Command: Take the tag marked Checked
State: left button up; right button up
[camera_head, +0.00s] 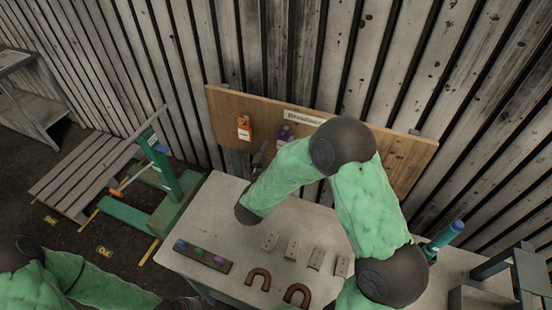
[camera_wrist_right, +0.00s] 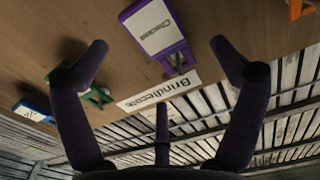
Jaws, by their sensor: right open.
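A wooden board (camera_head: 400,155) on the back wall carries hanging tags. An orange tag (camera_head: 244,128) hangs at its left and also shows at the right wrist view's top right (camera_wrist_right: 301,9). A purple tag (camera_head: 284,135) is partly hidden by my right arm. In the right wrist view the purple tag (camera_wrist_right: 157,27) has a white face with a small mark; green (camera_wrist_right: 97,97) and blue (camera_wrist_right: 34,111) tags show at the left. I cannot read Checked on any. My right gripper (camera_wrist_right: 160,44) is open, its fingers either side of the purple tag, apparently not touching it. My left arm's end is mostly cut off.
A long sign (camera_head: 303,117) is on the board. The pale table (camera_head: 205,222) below holds a dark bar (camera_head: 203,256), several small grey blocks and brown U-shaped pieces (camera_head: 258,279). A green stand (camera_head: 165,180) is left of the table; a blue-topped green post (camera_head: 445,238) is at right.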

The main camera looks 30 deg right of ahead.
aim_at(284, 141)
jog(key=shift+x, duration=1.4)
jog(key=c, duration=1.3)
jog(key=shift+r, duration=0.1)
jog(key=shift+r+p, duration=0.45)
jog(key=shift+r, duration=0.05)
jog(key=shift+s+a, duration=0.1)
jog(key=shift+a, duration=0.05)
jog(key=shift+v, duration=2.85)
